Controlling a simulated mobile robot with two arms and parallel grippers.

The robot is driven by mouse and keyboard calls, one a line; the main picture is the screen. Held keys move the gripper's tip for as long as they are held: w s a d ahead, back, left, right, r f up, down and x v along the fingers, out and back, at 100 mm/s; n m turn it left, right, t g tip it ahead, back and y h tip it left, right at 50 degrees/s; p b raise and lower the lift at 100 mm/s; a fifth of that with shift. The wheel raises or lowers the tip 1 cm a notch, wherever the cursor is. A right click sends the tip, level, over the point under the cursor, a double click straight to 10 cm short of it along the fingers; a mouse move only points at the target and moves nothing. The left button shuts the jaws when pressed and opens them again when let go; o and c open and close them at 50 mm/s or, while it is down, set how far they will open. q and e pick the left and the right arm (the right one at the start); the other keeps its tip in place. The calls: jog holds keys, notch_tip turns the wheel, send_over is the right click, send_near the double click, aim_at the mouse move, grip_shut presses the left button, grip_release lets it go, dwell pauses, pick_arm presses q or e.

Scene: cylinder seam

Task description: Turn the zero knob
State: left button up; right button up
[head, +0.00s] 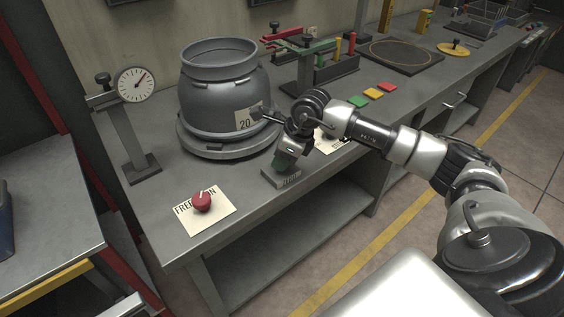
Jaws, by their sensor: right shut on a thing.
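A small grey block (287,181) with hard-to-read lettering on its front stands near the front edge of the bench. On top of it is the zero knob (282,162), dark green and mostly hidden by my gripper. My right gripper (287,153) reaches down from above and is shut on the knob. My left gripper is not in view.
A dial gauge (137,84) on a stand is left of a grey cylinder (222,92) on a round base. A red knob (202,201) sits on a printed card (224,211) at the front left. Green, yellow and red tiles (373,94) lie behind my arm.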

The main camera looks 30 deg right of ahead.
jog(key=n+g+y+b, duration=0.1)
jog(key=n+b, duration=0.1)
jog(key=n, duration=0.2)
jog(key=shift+w+d+n, duration=0.1)
jog(key=shift+n, duration=0.2)
jog(key=n+g+b, duration=0.1)
jog(key=n, duration=0.2)
jog(key=shift+g+y, duration=0.3)
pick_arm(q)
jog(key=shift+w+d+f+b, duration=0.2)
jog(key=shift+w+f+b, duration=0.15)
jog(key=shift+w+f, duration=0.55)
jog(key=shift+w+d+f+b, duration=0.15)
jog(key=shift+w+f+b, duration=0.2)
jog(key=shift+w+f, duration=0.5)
pick_arm(e)
jog(key=shift+n+g, duration=0.5)
jog(key=shift+n, duration=0.9)
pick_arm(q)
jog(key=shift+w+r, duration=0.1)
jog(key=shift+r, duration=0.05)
pick_arm(e)
jog(key=o, duration=0.9)
